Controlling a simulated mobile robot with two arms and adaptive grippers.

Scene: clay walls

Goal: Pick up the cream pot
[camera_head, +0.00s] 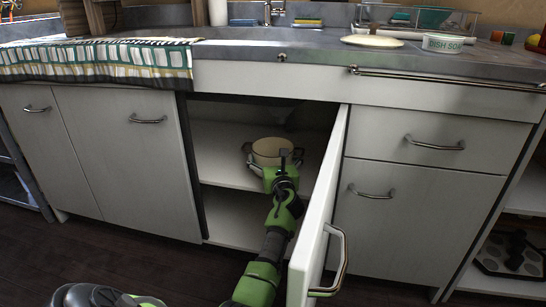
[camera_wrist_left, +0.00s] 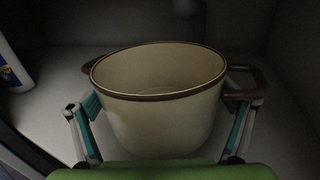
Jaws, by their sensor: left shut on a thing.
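The cream pot (camera_head: 273,150) stands upright on the upper shelf inside the open cabinet under the counter. It has a brown rim and side handles. My left gripper (camera_head: 284,163) reaches into the cabinet at the front of the pot. In the left wrist view the pot (camera_wrist_left: 158,110) fills the middle, and the left gripper's fingers (camera_wrist_left: 162,125) press on its two sides. The pot appears empty. My right gripper is not in view.
The open cabinet door (camera_head: 322,205) stands just right of my left arm. A white bottle (camera_wrist_left: 12,62) with a blue label stands left of the pot. The counter (camera_head: 300,48) overhangs the opening.

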